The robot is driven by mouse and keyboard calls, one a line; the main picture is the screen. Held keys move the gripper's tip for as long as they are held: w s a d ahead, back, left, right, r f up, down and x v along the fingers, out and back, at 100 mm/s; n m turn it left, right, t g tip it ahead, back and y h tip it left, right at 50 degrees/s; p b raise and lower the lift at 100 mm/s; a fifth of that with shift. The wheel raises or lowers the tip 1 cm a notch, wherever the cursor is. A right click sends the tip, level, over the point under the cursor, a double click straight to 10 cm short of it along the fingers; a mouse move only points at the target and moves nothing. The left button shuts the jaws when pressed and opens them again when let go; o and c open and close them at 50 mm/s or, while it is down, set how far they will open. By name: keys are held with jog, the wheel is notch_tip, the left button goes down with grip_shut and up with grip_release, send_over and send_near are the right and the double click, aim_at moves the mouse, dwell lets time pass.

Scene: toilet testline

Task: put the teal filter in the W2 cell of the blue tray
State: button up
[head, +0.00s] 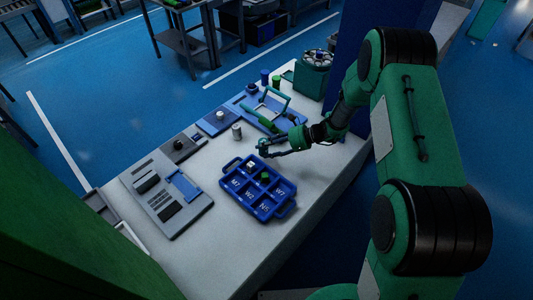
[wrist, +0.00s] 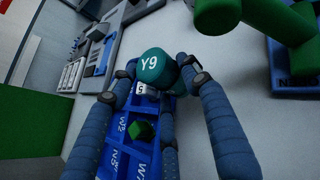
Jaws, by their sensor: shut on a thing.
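My gripper (head: 265,148) is shut on the teal filter (wrist: 153,66), a round cap marked Y9, with fingers on both sides of it in the wrist view (wrist: 155,85). In the head view it is raised just beyond the far side of the blue tray (head: 286,203); the filter (head: 262,141) shows small there. The tray also lies behind the filter in the wrist view (wrist: 125,113). The W2 cell (head: 249,193) is in the tray's near row, in the middle, and looks empty. A white piece (head: 250,165) and a green piece (head: 265,176) sit in the far row.
A grey device with a blue panel (head: 184,187) lies left of the tray. A pale cylinder (head: 237,131) stands behind. The near table surface is clear.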

aim_at(267, 152)
jog(key=shift+f+b, duration=0.3)
jog(key=shift+f, duration=1.55)
jog(key=shift+f, duration=0.2)
jog(key=o, duration=0.9)
jog(key=shift+r, duration=0.1)
jog(key=shift+r, duration=0.15)
jog(key=p+v, duration=0.1)
jog(key=v, duration=1.1)
jog(key=shift+p, duration=0.35)
jog(key=shift+r, duration=0.1)
